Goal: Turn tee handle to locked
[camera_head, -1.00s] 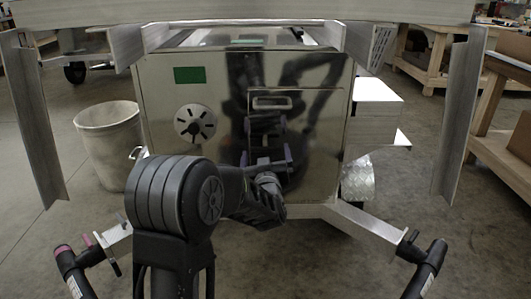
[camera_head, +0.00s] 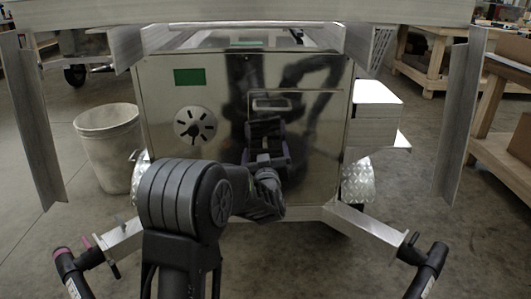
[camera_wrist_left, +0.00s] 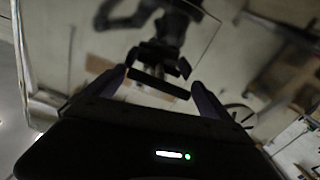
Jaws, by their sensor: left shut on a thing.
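The shiny metal cabinet (camera_head: 320,150) stands straight ahead, with a latch recess (camera_head: 306,103) on its front. In the left wrist view, a dark bar, the tee handle (camera_wrist_left: 158,84), lies tilted between the two fingertips of my left gripper (camera_wrist_left: 159,82). The gripper is shut on it, one finger at each end. The handle itself is hidden in the head view. My right gripper does not show.
A round slotted vent (camera_head: 195,125) and a green label (camera_head: 188,77) are on the cabinet's left part. A grey bin (camera_head: 107,145) stands to the left. Metal trailer beams hang overhead and at both sides. A wooden workbench (camera_head: 435,65) stands at the back right.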

